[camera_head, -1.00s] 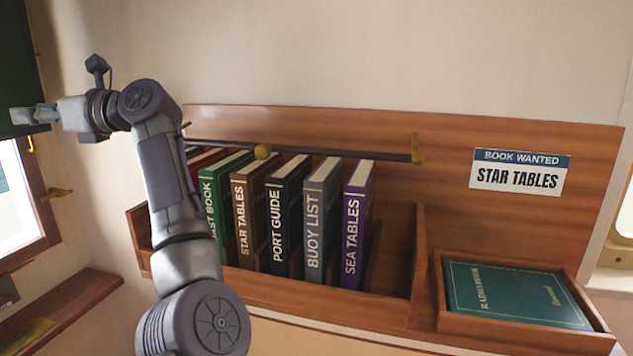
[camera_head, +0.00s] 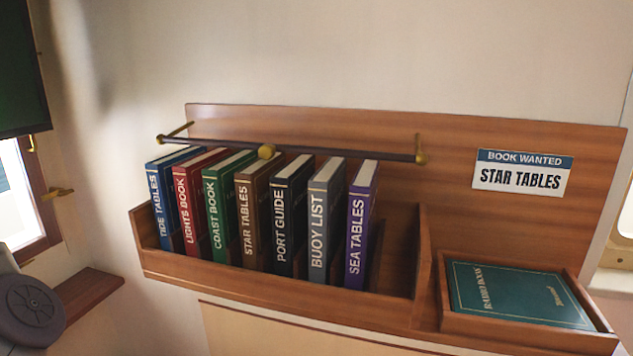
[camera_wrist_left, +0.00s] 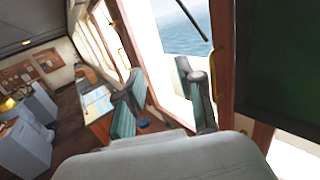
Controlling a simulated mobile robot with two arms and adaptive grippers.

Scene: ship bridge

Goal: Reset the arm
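In the head view only a grey round joint of my left arm (camera_head: 32,308) shows at the lower left edge. My left gripper is outside that view. In the left wrist view my left gripper (camera_wrist_left: 160,72) has its two teal-padded fingers spread apart, with nothing between them. My right gripper is in neither view. The brown STAR TABLES book (camera_head: 251,215) stands in the wooden rack (camera_head: 285,287) between the green COAST BOOK (camera_head: 222,210) and the black PORT GUIDE (camera_head: 288,215).
A teal book (camera_head: 515,292) lies in the right tray. A sign (camera_head: 522,172) reads BOOK WANTED, STAR TABLES. A small wooden shelf (camera_head: 92,292) is at the lower left.

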